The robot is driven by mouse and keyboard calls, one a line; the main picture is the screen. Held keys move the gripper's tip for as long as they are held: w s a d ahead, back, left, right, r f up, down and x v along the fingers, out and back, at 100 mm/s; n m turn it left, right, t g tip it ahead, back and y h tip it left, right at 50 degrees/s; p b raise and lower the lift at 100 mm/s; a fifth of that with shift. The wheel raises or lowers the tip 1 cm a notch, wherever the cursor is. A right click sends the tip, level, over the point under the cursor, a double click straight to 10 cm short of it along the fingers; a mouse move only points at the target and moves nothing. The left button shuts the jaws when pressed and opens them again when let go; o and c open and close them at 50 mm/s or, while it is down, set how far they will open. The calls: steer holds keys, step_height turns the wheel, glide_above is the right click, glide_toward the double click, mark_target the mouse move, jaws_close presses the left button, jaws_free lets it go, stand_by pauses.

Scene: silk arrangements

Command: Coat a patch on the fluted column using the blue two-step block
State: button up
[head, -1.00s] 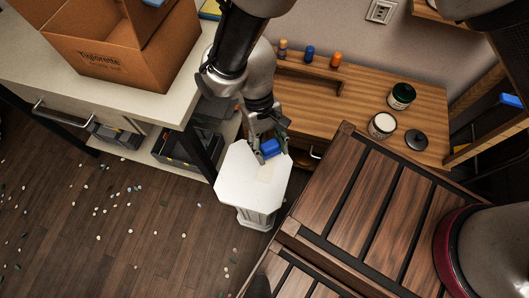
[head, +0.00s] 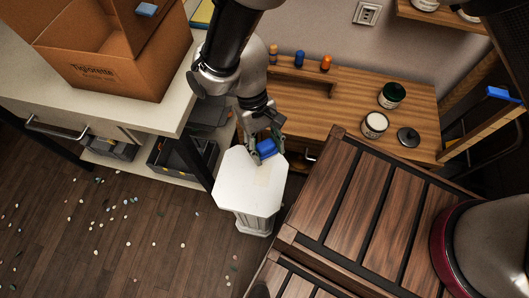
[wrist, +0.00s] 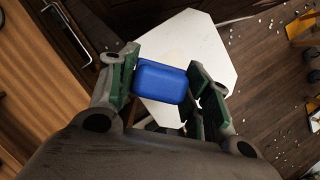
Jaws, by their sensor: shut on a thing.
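The fluted column (head: 253,222) stands on the floor, with a pale octagonal top (head: 240,190) that also shows in the wrist view (wrist: 205,50). My gripper (head: 264,147) is over the far edge of the top. It is shut on a blue block (head: 267,149), which sits between the green-padded fingers in the wrist view (wrist: 160,82). The block's steps cannot be made out, and I cannot tell whether it touches the top. A faint cream tint shows on the top beside the block; its edges are unclear.
A slatted wooden crate (head: 352,200) stands close right of the column. A counter with a cardboard box (head: 118,60) is at left. The wooden bench behind holds an open jar (head: 375,124), a dark green jar (head: 391,96) and a black lid (head: 408,138). Small pieces litter the floor.

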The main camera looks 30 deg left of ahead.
steer(key=shift+w, duration=0.45)
steer(key=shift+w+d+m+g, duration=0.3)
steer(key=shift+w+d+m, duration=0.05)
steer(key=shift+w+m, duration=0.15)
steer(key=shift+d+f+m+g+y, duration=0.15)
steer(key=shift+m+g+y, duration=0.2)
steer(key=shift+m, duration=0.55)
steer(key=m, duration=0.1)
steer(key=m+y, duration=0.1)
steer(key=s+m, duration=0.1)
steer(key=shift+s+f+m+g, duration=0.1)
steer(key=shift+f+m+g, duration=0.2)
steer(key=shift+m+g, duration=0.1)
steer(key=shift+s+a+f+m+y, duration=0.15)
steer(key=shift+s+a+m+y, duration=0.25)
steer(key=shift+m, duration=0.5)
steer(key=shift+a+f+m, duration=0.15)
steer(key=shift+f+m, duration=0.05)
steer(key=shift+m, duration=0.1)
steer(key=f, duration=0.4)
steer(key=shift+s+f, duration=0.2)
steer(key=shift+f, duration=0.15)
steer(key=s, duration=0.1)
steer(key=s+d, duration=0.1)
steer(key=s, duration=0.1)
steer(key=shift+s+d+f, duration=0.1)
steer(key=shift+s, duration=0.1)
steer(key=shift+s+d+f, duration=0.1)
steer(key=shift+s+d, duration=0.15)
steer(key=shift+s, duration=0.75)
